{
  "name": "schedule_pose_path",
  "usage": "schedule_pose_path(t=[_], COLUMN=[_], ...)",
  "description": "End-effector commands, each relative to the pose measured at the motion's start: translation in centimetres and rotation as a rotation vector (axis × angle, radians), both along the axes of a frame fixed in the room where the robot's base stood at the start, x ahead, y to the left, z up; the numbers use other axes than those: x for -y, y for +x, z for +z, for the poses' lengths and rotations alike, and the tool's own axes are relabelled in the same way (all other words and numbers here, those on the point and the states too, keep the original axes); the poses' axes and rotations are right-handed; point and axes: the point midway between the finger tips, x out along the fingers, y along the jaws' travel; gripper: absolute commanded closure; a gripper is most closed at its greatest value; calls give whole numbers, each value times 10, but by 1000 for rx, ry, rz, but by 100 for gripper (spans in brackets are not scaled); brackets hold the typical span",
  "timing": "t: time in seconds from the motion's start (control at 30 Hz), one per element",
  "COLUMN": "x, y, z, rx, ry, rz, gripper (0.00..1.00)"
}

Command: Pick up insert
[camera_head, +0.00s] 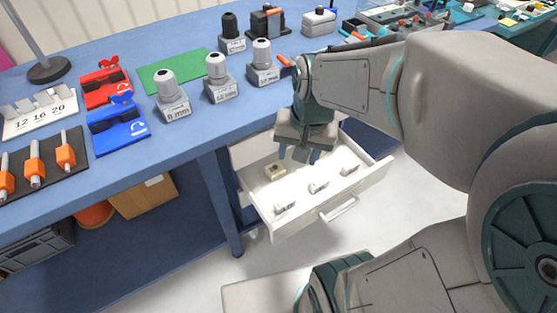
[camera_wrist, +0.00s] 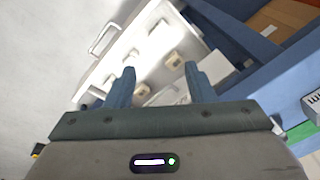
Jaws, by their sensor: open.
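Several small inserts lie in an open white drawer (camera_head: 262,211) under the bench. One beige block-like insert (camera_head: 275,172) lies toward the drawer's back left. Paler inserts lie nearer the front: one at the left (camera_head: 285,207), one in the middle (camera_head: 318,187) and one at the right (camera_head: 348,169). My gripper (camera_head: 299,154) points down over the drawer, open and empty. In the wrist view, a beige insert (camera_wrist: 175,60) shows beyond and between the fingertips (camera_wrist: 160,72). Another insert (camera_wrist: 141,90) shows close to the left finger.
The blue bench (camera_head: 200,125) edge runs just behind the drawer. On it stand grey labelled tools (camera_head: 172,98), a green mat (camera_head: 173,70), and red (camera_head: 104,88) and blue (camera_head: 118,128) holders. A cardboard box (camera_head: 143,195) sits beneath. The floor before the drawer is clear.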

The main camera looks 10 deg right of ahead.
Motion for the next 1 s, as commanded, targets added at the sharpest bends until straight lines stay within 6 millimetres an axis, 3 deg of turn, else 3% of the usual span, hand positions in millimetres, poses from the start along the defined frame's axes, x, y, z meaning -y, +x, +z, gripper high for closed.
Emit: schedule_pose_path(t=[0.03,0.1,0.3,0.4,0.6,1.0], x=[1,3,10,14,18,10], y=[13,29,68,80,92,90], z=[-42,-75,-161,-192,-222,-292], rx=[-38,-81,-187,-221,-253,-258], ry=[24,53,95,98,97,96], rz=[-87,-225,-581,-711,-843,-856], gripper=[51,51,51,51,51,51])
